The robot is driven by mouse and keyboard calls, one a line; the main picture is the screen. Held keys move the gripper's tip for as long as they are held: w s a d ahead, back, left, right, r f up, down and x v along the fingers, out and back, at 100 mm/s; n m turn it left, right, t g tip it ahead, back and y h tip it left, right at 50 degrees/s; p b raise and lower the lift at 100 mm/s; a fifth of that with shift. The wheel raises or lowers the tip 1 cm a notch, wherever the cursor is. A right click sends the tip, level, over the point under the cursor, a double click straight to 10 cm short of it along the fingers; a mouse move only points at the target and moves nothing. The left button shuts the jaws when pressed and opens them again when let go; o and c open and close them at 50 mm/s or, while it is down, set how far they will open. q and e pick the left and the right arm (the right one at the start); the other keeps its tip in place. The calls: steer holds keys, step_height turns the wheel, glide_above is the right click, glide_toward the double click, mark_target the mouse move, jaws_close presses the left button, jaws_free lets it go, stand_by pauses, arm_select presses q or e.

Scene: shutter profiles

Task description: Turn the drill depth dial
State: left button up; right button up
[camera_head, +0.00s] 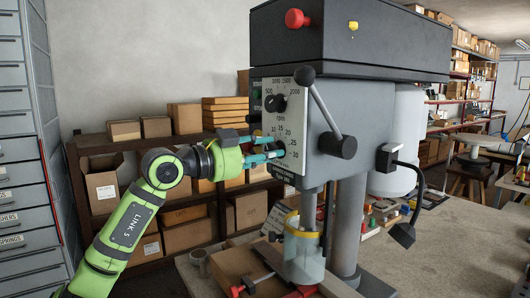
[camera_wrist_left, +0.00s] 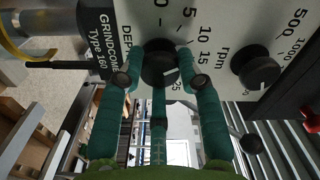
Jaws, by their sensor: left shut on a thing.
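The drill press (camera_head: 342,115) stands on the workbench with a white scale panel on its front. The drill depth dial is a black knob on the lower part of that panel; it shows in the left wrist view (camera_wrist_left: 160,66), with a white pointer mark near the 25. My left gripper (camera_head: 279,148) reaches the panel from the left. In the left wrist view its teal fingers (camera_wrist_left: 162,84) are around the depth dial and shut on it. In the head view the fingers mostly hide the dial. My right gripper is not in view.
The black rpm knob (camera_head: 275,103) sits above the depth dial, close to my fingers. The feed lever (camera_head: 325,112) projects to the right of the panel. A clamped vise (camera_head: 262,280) and the spindle guard (camera_head: 304,250) are below. Shelves with boxes (camera_head: 186,118) stand behind my arm.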

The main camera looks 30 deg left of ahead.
arm_select(q)
steer(key=o, duration=1.2)
steer(key=shift+c, duration=0.2)
steer(key=v, duration=1.2)
steer(key=shift+d, duration=0.1)
